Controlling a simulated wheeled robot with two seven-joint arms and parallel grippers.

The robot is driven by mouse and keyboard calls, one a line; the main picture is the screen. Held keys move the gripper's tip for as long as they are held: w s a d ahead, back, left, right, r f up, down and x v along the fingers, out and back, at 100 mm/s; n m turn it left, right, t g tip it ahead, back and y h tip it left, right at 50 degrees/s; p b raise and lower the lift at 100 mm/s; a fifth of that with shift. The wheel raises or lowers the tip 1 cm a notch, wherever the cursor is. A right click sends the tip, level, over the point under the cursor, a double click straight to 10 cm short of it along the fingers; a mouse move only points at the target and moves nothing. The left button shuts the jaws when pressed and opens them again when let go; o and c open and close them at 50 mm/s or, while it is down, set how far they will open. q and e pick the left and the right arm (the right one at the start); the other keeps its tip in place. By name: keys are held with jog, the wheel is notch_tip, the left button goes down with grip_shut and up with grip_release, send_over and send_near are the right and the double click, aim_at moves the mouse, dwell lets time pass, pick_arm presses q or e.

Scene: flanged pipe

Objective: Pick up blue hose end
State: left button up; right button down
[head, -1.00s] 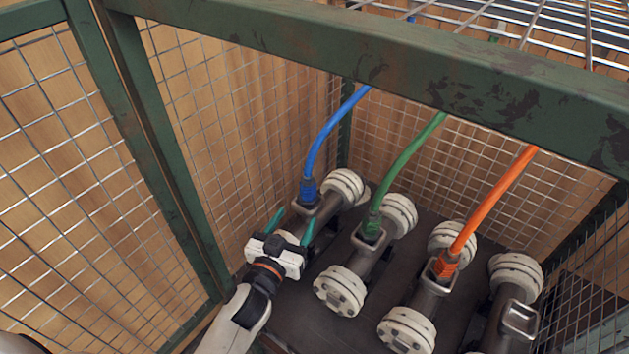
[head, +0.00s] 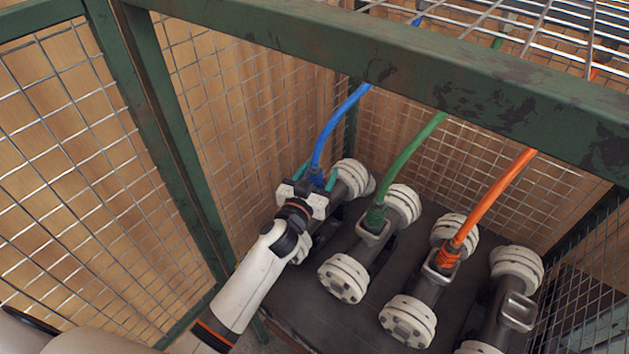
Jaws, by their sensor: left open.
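The blue hose (head: 338,123) comes down from the top of the cage to its blue end (head: 317,177), which sits at the leftmost flanged pipe (head: 351,181). My left gripper (head: 316,174) is at the blue hose end. Its two teal fingers are apart, one on each side of the end. The gripper body hides the lowest part of the hose end and the pipe socket beneath it. I cannot tell whether the fingers touch the end. My right gripper is not in view.
A green hose (head: 405,160) and an orange hose (head: 493,195) end in pipes to the right. The rightmost pipe (head: 515,294) has an empty socket. A green cage frame bar (head: 400,75) crosses above, with wire mesh walls around the dark platform (head: 300,325).

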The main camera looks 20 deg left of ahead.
pick_arm(q)
jog(key=c, duration=1.3)
notch_tip(320, 180, up, 10)
jog(key=shift+r+p, duration=0.1)
jog(key=shift+p, duration=1.15)
jog(key=shift+r+p, duration=2.1)
jog(key=shift+r, duration=0.15)
